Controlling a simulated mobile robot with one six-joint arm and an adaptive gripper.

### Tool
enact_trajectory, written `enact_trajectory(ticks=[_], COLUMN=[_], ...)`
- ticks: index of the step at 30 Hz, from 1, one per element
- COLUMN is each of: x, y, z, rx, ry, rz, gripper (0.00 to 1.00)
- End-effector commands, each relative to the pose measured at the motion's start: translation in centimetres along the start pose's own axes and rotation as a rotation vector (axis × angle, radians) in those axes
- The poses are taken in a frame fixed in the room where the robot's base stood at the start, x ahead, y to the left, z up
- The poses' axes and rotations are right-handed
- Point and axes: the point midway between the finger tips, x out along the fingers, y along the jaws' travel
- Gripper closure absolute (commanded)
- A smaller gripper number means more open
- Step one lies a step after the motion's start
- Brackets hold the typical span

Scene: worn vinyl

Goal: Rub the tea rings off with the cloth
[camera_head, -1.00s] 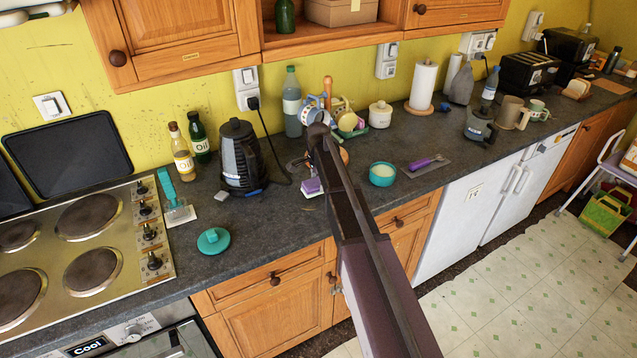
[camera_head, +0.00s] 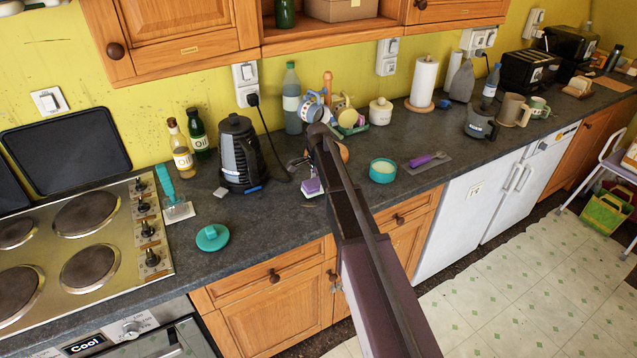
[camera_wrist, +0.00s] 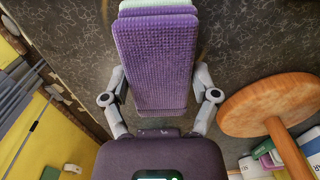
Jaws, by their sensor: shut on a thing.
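The purple cloth (camera_wrist: 155,60) is a thick folded pad with a waffle texture and a pale green layer at its far end. My gripper (camera_wrist: 160,92) is shut on it, one grey finger at each side. The cloth (camera_head: 312,187) also shows in the head view, low at the worktop just left of my arm. Whether it presses on the surface is hard to tell. Faint brown curved marks (camera_wrist: 206,38), perhaps part of a tea ring, show beside the cloth in the wrist view. My arm hides much of the worktop there in the head view.
A round wooden piece (camera_wrist: 262,104) is close to the right of my gripper in the wrist view. A teal bowl (camera_head: 383,171) stands right of my arm. The kettle (camera_head: 239,152) and a teal lid (camera_head: 212,238) are to the left. Bare worktop (camera_head: 270,225) lies in front.

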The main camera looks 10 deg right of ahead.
Motion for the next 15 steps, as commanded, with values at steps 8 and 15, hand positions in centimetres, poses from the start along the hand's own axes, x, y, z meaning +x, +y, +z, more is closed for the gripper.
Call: enact_trajectory(ticks=[8, 15], x=[0.0, 0.0], y=[-0.1, -1.2], z=[0.0, 0.3], rx=[0.000, -0.001], ry=[0.000, 0.000], rz=[0.000, 0.000], gripper=[0.61, 0.61])
